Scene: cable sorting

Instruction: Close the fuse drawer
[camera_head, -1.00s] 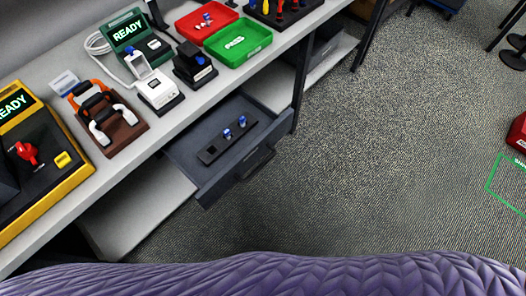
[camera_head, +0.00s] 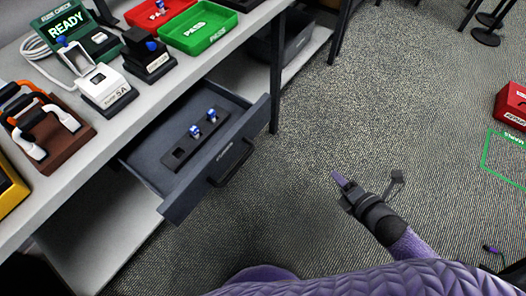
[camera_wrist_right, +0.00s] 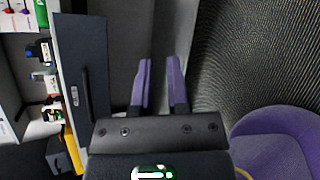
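The fuse drawer (camera_head: 150,165) is pulled open below the bench. Its grey front panel carries a dark bar handle (camera_head: 232,162). Inside it lies a dark fuse strip (camera_head: 178,153) with two blue-topped fuses (camera_head: 203,123) and an empty square slot. My right gripper (camera_head: 337,177) hangs over the floor to the right of the drawer, apart from it. In the right wrist view its purple fingers (camera_wrist_right: 159,62) are apart with nothing between them. The drawer front (camera_wrist_right: 75,45) and handle (camera_wrist_right: 88,97) stand left of the fingers there. My left gripper is not in view.
On the bench (camera_head: 120,130) above are a READY fuse checker (camera_head: 68,27), a white fuse unit (camera_head: 100,85), a green tray (camera_head: 200,30) and a brown rack (camera_head: 50,145). A dark bench leg (camera_head: 277,90) stands beyond the drawer.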

